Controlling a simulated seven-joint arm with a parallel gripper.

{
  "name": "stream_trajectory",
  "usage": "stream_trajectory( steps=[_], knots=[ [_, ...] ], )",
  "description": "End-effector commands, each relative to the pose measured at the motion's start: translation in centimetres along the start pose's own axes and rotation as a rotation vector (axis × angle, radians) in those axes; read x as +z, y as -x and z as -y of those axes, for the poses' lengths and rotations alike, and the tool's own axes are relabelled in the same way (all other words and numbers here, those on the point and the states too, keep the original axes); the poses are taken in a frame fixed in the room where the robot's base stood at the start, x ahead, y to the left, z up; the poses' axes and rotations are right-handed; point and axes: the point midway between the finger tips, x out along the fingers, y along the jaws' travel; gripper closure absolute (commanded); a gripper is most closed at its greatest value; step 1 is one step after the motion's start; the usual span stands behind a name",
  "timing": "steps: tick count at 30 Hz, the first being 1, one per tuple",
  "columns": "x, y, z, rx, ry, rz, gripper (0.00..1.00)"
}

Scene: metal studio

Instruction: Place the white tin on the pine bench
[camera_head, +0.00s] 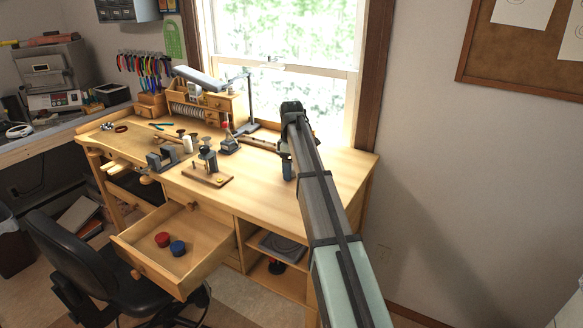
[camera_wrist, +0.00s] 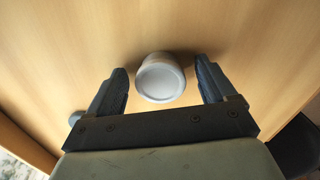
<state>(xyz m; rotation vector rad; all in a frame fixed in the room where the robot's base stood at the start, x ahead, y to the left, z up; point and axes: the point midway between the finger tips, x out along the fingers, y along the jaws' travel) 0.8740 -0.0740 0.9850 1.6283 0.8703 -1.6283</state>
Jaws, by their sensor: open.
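The white tin (camera_wrist: 160,80) shows in the wrist view as a round, pale lid with a short side wall, between my gripper's two fingertips. My gripper (camera_wrist: 164,82) is open, with a narrow gap visible on each side of the tin. The pine bench (camera_wrist: 240,40) is the plain wood around and behind it. In the head view, the pine bench (camera_head: 325,176) stands under the window, and my gripper (camera_head: 287,172) points down over its right part. The tin between the fingers is hidden there. The tin appears to rest on the wood.
Left of my gripper stand a small vise (camera_head: 208,158), a soldering stand (camera_head: 229,143) and a white cylinder (camera_head: 188,144). An open drawer (camera_head: 205,243) holds a red and a blue round container. The bench's right end is clear. The window (camera_head: 290,45) stands behind.

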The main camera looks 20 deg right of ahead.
Motion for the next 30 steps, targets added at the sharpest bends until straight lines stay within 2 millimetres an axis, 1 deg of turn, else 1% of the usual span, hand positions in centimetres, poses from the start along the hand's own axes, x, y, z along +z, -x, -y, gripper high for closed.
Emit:
stream_trajectory(
  steps=[5,8,11,21,27,30],
  knots=[
    [0.0,0.3,0.0,0.000,0.000,0.000,0.16],
    [0.0,1.1,-0.1,0.001,0.000,0.000,0.16],
    [-0.1,2.6,-0.1,0.002,0.000,-0.001,0.16],
    [-0.1,8.9,-0.1,0.002,0.000,-0.001,0.16],
    [0.0,11.3,-0.1,0.001,0.000,-0.001,0.16],
    [0.0,11.9,0.0,0.000,0.000,0.000,0.16]
  ],
)
